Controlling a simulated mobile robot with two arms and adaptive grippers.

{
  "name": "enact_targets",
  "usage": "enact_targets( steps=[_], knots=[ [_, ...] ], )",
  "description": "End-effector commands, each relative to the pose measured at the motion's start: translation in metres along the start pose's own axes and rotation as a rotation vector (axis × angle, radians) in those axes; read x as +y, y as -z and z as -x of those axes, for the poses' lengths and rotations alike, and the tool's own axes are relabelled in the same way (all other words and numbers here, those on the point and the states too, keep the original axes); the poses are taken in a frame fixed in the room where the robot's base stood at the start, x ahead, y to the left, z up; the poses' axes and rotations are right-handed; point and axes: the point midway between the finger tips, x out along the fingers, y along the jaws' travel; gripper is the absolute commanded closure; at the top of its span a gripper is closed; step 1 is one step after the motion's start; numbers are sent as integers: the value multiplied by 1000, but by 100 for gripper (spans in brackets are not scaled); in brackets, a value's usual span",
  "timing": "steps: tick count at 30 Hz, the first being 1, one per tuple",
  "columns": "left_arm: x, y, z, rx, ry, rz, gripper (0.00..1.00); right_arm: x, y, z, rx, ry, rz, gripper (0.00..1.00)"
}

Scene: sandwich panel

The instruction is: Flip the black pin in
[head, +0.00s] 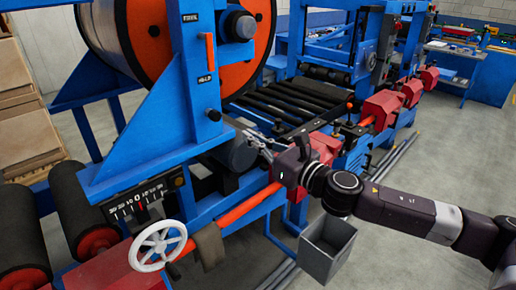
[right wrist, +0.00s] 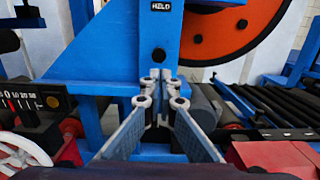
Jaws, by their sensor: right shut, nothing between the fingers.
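A small round black pin (head: 213,115) sits on the blue upright post (head: 195,130), below an orange lever (head: 209,50) and a HELD label (head: 205,78). In the right wrist view the black pin (right wrist: 158,55) shows just above my fingertips, under the HELD label (right wrist: 160,6). My right gripper (head: 246,130) is shut and empty, pointing at the post from the right. In the right wrist view its silver fingertips (right wrist: 160,77) meet in front of the post. I cannot tell if they touch it. My left gripper is not in view.
A large orange-rimmed reel (head: 150,30) stands behind the post. A white handwheel (head: 158,245) and a scale (head: 138,203) are at lower left. Black rollers (head: 290,100) and red housings (head: 382,106) line the machine. A grey bin (head: 325,248) hangs below my arm. Open floor lies to the right.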

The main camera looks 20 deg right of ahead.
Motion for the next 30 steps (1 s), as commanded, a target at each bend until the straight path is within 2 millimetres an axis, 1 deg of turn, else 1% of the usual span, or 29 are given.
enact_targets(
  steps=[1, 2, 4, 9, 12, 17, 25, 26, 28, 29, 30],
  knots=[
    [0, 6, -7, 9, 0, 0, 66, -1, 4, 7, 3, 1, 3, 100],
    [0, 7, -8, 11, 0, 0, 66, -1, 4, 9, 2, 2, 2, 100],
    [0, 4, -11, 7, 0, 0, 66, -1, 3, 15, 2, 2, 1, 100],
    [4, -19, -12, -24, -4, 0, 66, 0, 0, 21, 0, 1, 0, 100],
    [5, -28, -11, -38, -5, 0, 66, 0, 0, 22, 0, 1, 0, 100],
    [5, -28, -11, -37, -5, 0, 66, 0, -1, 22, 0, 1, 0, 100],
    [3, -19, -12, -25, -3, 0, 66, -1, 1, 21, 1, 3, -6, 100],
    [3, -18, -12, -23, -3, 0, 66, -3, 3, 20, 4, 7, -16, 100],
    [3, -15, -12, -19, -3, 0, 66, -12, 16, 16, 16, 27, -70, 100],
    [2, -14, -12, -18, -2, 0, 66, -18, 24, 14, 24, 39, -107, 100],
    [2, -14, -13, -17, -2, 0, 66, -28, 39, 10, 38, 64, -172, 100]
  ],
)
